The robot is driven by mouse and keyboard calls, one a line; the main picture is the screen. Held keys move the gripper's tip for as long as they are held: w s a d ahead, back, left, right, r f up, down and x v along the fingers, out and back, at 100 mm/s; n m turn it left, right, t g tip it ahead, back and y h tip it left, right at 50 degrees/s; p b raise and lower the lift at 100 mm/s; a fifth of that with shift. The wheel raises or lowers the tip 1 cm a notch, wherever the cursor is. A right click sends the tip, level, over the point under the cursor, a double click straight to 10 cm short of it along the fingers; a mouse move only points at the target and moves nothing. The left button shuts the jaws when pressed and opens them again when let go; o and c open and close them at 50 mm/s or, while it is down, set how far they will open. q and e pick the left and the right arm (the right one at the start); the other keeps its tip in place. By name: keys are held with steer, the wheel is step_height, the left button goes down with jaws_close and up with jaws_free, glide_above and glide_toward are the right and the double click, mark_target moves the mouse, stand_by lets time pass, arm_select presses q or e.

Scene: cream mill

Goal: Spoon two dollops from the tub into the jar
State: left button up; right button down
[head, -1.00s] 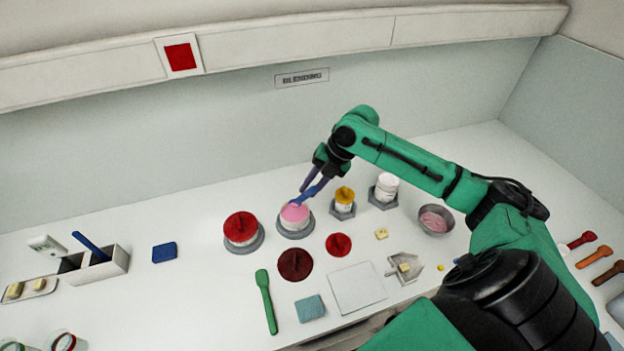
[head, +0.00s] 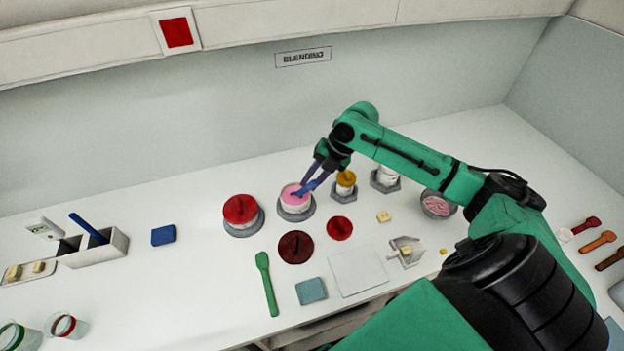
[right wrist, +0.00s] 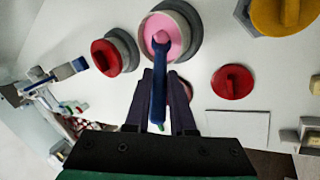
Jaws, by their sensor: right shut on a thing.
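An open white tub (head: 293,206) of pink cream stands in a grey holder at the back middle; its pink surface also shows in the right wrist view (right wrist: 182,38). My right gripper (head: 319,177) is shut on the handle of a blue spoon (head: 310,187), at the tub's upper right. In the right wrist view the spoon (right wrist: 159,75) reaches from between the fingers to the pink cream, its bowl over or in it; I cannot tell the depth. A white jar (head: 385,176) stands in a grey holder further right, partly behind my arm. My left gripper is out of view.
A red-lidded tub (head: 240,210) stands left of the open one, a yellow-topped jar (head: 345,181) right of it. Loose red (head: 339,228) and dark red lids (head: 296,247) lie in front, with a green spatula (head: 266,283) and a white square (head: 359,272). A metal bowl (head: 437,205) is right.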

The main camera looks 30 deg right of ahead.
step_height(320, 180, up, 6)
steer(key=p, duration=0.1)
steer(key=shift+r, duration=0.15)
stand_by(0.4)
stand_by(0.3)
